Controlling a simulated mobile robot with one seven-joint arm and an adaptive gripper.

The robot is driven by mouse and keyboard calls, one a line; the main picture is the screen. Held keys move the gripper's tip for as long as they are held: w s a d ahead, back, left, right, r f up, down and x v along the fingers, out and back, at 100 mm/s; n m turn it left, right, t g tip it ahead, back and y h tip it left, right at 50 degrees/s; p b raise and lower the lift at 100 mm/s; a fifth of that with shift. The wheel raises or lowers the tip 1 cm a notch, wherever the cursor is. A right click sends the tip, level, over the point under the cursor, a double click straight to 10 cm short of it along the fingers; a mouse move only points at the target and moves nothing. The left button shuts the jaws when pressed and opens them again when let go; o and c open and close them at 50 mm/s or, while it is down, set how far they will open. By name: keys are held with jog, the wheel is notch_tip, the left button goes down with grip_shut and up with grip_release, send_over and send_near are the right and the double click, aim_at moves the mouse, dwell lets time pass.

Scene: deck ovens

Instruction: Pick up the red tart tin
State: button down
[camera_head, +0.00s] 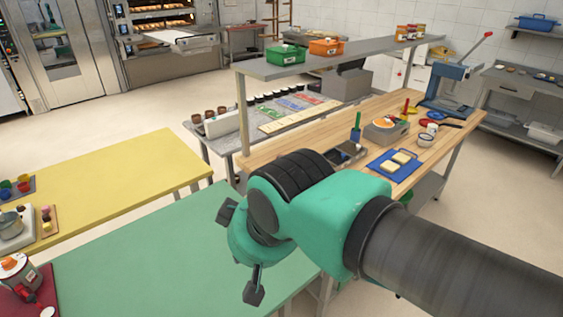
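A small red tin (24,186) shows at the far left edge, in a small group with green and yellow ones on a dark tray (33,193) on the yellow table. It looks like the red tart tin, but it is too small to tell its shape. My gripper (241,252) is well to its right, over the green table (150,250). Its two dark fingertips are spread apart, with nothing visible between them. My arm hides part of the green table and the wooden workbench.
A pot (12,224) and a board with small items (47,220) stand near the tins. A red mat (40,306) with a red and white device (18,270) lies at the lower left. The yellow table (120,180) is mostly bare. The wooden bench (300,143) holds several tools.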

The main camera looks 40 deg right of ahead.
jog(key=c, duration=0.9)
grip_release()
jog(key=shift+w+r, duration=0.1)
